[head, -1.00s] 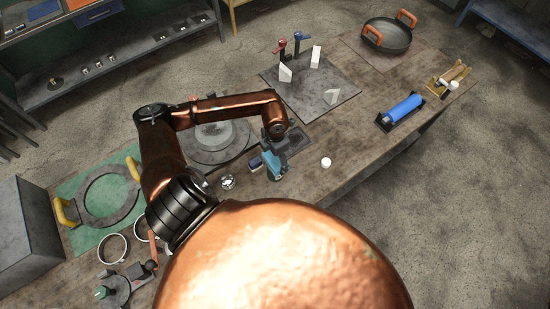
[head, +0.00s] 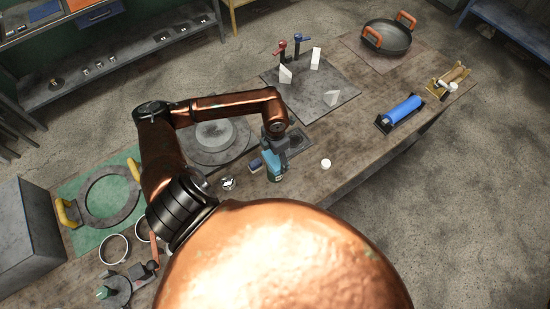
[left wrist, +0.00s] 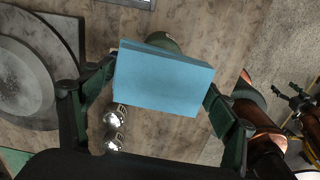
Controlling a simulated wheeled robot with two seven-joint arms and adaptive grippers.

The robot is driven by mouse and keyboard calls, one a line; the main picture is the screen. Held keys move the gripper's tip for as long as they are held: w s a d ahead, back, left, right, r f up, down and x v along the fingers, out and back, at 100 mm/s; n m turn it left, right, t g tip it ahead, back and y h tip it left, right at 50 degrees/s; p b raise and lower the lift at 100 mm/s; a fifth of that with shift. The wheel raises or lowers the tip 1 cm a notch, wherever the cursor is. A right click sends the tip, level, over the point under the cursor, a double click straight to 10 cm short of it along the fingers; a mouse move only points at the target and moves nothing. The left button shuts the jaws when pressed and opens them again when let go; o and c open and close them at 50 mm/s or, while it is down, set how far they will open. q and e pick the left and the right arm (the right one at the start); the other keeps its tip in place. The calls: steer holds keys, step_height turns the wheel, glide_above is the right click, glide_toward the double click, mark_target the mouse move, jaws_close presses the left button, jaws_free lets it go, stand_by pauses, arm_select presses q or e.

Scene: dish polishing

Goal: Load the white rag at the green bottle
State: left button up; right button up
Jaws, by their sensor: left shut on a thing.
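My left gripper (left wrist: 150,105) is shut on a light-blue block (left wrist: 165,82), its fingers on either side of it in the left wrist view. In the head view this gripper (head: 273,152) is above the near part of the table, with the teal-blue block (head: 275,172) below it. A rounded green thing (left wrist: 163,42) shows partly behind the block in the left wrist view; I cannot tell whether it is the green bottle. I cannot pick out a white rag for sure. Copper and dark jointed parts at that view's right edge may be my right arm; its jaws cannot be made out.
A small white round thing (head: 326,163) stands right of the gripper near the table edge. A grey round plate (head: 217,135) lies behind it. A blue roller (head: 403,109) and a pan (head: 387,38) are further right. Shiny balls (left wrist: 113,130) lie nearby.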

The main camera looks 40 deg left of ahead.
mark_target(277, 158)
arm_select(q)
steer(key=shift+r+p, duration=1)
steer(key=shift+r, duration=1.5)
steer(key=shift+f, duration=0.1)
steer(key=shift+w+d+f+m+b, duration=0.25)
steer(key=shift+d+m+b, duration=0.1)
steer(key=shift+m+b, duration=0.25)
steer(key=w+d+f+m+b, duration=0.2)
steer(key=d+m+b, duration=0.3)
steer(key=m, duration=1)
steer(key=w+d+f+m+b, duration=0.2)
steer(key=d+m+b, duration=0.3)
steer(key=m+b, duration=0.6)
steer(key=f+m, duration=0.1)
steer(key=m, duration=0.3)
steer(key=shift+d+f+m, duration=0.25)
steer(key=shift+f+m, duration=0.15)
